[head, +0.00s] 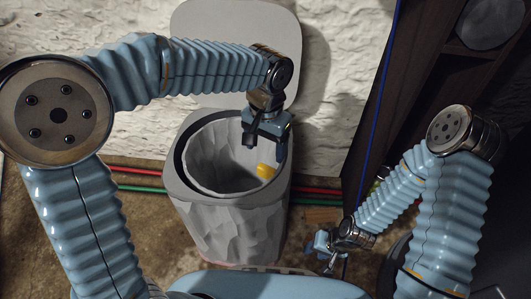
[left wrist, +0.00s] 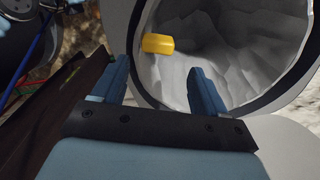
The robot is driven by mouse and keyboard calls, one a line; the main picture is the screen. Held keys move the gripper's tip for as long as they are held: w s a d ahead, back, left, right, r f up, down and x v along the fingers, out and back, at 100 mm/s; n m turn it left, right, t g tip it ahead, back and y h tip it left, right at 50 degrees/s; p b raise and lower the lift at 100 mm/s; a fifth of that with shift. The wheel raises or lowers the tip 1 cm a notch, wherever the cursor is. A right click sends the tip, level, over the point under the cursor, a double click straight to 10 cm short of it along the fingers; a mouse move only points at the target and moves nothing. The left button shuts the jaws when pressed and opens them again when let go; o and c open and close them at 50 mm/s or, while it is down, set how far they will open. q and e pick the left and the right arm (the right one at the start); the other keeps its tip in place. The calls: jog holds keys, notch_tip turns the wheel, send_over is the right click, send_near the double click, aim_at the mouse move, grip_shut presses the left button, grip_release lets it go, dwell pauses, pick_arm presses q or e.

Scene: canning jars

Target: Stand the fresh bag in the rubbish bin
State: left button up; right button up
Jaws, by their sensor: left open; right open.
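The rubbish bin (head: 228,225) is grey and upright, with its lid (head: 235,22) raised at the back. A crumpled pale grey bag (head: 205,148) lines its inside, standing mouth up within the dark rim. A yellow piece (head: 266,172) sits at the bag's inner right side; it also shows in the left wrist view (left wrist: 158,44). I cannot tell whether it is attached to the bag. My left gripper (head: 265,152) is open and empty over the right part of the mouth, apart from the yellow piece. My right gripper (head: 328,258) is open low at the right, away from the bin.
A white rough wall (head: 335,95) stands behind the bin. Red and green lines (head: 140,180) run along the floor by the wall. A dark wooden shelf (head: 425,70) and a blue cable (head: 383,85) are at the right. Brown floor (head: 145,225) lies left of the bin.

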pick_arm(q)
notch_tip(320, 180, up, 8)
jog(key=p, duration=0.1)
jog(key=shift+f, duration=0.15)
dwell(1.2)
